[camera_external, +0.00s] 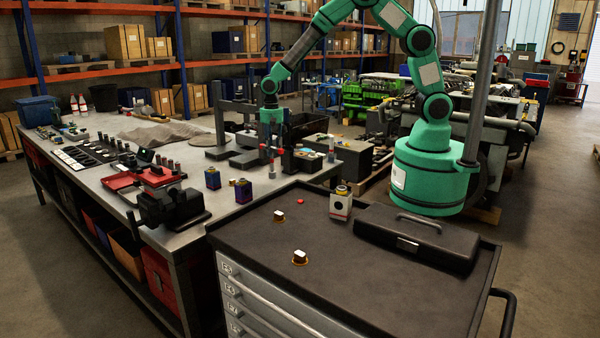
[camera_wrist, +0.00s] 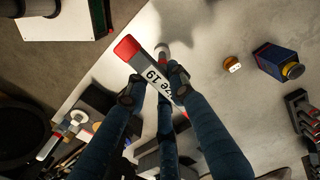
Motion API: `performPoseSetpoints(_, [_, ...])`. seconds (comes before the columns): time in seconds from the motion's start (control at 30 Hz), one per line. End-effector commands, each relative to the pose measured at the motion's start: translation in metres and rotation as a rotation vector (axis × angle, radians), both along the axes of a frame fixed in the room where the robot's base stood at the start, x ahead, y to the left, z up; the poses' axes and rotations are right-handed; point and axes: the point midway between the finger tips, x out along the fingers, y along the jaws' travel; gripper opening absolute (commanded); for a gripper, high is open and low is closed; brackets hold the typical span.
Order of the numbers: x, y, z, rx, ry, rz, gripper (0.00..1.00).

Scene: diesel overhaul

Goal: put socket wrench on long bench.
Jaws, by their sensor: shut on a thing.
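My gripper (camera_wrist: 152,86) is shut on a grey bar with a red end and a white label ending in "e 19", which I take to be the socket wrench (camera_wrist: 155,72). The wrench lies slantwise between the fingertips, its red end towards the upper left in the wrist view. In the external view my gripper (camera_external: 270,145) points down over the far right part of the long bench (camera_external: 228,196). The wrench is small there, and I cannot tell whether it touches the bench top.
Blue boxes (camera_external: 213,178) stand on the bench near its front right; one also shows in the wrist view (camera_wrist: 276,62). A black vise (camera_external: 172,204) sits at the near corner. A drawer cart (camera_external: 340,265) with a black case (camera_external: 415,236) stands in front.

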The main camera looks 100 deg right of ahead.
Motion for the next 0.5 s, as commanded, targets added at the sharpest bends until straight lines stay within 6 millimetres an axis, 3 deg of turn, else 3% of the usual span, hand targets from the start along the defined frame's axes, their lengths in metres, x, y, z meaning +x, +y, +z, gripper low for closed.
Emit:
performPoseSetpoints(0.23, [0.035, -0.006, -0.003, -0.001, -0.001, 0.0, 0.0])
performPoseSetpoints(0.5, [0.049, -0.009, -0.004, -0.001, -0.001, 0.0, 0.0])
